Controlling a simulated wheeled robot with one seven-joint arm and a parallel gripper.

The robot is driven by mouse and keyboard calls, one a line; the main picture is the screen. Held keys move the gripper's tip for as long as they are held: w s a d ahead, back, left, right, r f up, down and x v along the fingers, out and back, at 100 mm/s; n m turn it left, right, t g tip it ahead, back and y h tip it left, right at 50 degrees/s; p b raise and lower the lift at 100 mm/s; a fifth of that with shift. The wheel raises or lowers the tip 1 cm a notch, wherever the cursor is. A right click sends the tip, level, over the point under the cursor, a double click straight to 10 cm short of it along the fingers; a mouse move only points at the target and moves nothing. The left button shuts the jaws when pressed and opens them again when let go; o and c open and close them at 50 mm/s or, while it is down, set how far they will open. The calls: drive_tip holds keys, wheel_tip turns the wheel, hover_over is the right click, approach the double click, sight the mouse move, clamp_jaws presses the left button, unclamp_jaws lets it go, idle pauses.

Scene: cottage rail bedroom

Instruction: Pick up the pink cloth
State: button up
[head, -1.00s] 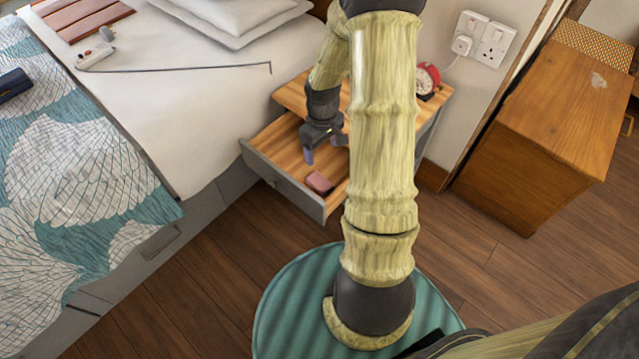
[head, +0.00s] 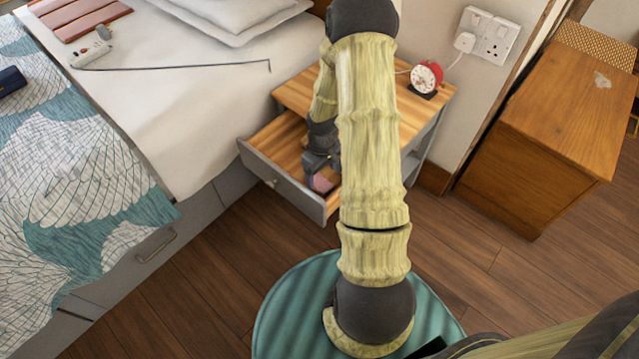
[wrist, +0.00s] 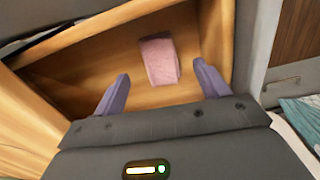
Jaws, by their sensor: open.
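The pink cloth (wrist: 159,62) is a small folded piece lying on the wooden floor of the open drawer. In the head view the cloth (head: 322,184) shows near the drawer's front, partly covered by my gripper (head: 318,170). The drawer (head: 272,160) is pulled out of the bedside table. In the wrist view my gripper (wrist: 162,88) is open, its two purple fingers spread wide. The cloth lies beyond the fingertips, between their lines and nearer the right finger. The fingers do not visibly touch it.
The drawer's wooden walls (wrist: 217,40) rise close around my gripper. The bedside table top (head: 295,92) holds a red alarm clock (head: 426,77). The bed (head: 190,125) stands close on the left, and a wooden cabinet (head: 540,130) stands at the right.

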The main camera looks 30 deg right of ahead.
sight(323, 184)
drive_tip(key=f+b, duration=0.2)
drive_tip(key=f, duration=0.3)
drive_tip(key=shift+s+f, duration=0.15)
drive_tip(key=shift+s, duration=0.05)
drive_tip(key=c, duration=1.1)
